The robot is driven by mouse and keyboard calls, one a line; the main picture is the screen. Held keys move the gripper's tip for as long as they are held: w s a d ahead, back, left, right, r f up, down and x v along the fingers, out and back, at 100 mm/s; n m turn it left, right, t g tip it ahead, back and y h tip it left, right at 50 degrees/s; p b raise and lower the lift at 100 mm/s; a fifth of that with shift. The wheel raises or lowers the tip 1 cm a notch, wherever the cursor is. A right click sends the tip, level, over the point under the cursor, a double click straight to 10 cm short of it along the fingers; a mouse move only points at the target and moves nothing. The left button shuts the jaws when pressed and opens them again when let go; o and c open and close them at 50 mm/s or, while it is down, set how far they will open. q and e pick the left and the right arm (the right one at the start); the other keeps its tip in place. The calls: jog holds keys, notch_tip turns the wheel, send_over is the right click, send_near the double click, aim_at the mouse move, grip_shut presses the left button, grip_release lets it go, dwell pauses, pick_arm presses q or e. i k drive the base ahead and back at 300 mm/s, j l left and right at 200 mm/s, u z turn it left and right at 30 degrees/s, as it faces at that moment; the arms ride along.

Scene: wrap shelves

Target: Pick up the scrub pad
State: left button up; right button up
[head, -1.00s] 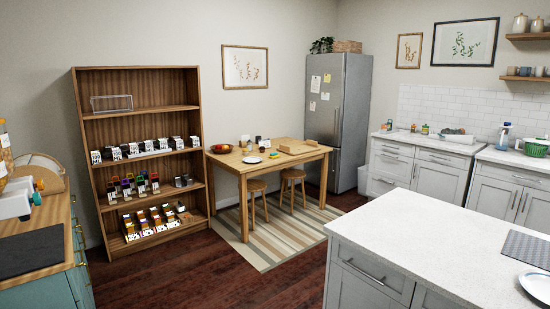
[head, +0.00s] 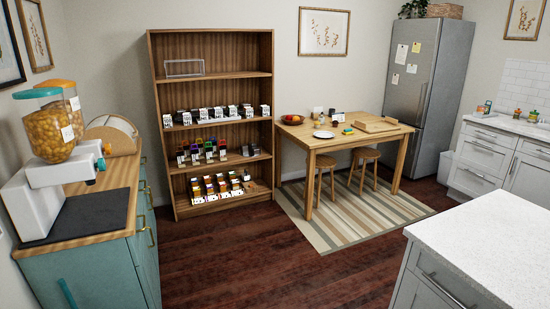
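No object is clearly recognisable as the scrub pad. Neither of my grippers shows in the head view.
A wooden shelf unit (head: 213,75) with rows of small labelled items stands against the wall. Two stools (head: 365,155) are at the table. A teal cabinet (head: 95,270) is at left, a white island (head: 490,240) at right. Dark floor (head: 270,255) between them is clear.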

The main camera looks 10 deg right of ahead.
aim_at(348, 132)
jog(key=i+l+z, duration=0.25)
jog(key=i, duration=0.8)
jog(key=i+z, duration=0.25)
jog(key=i, duration=2.9)
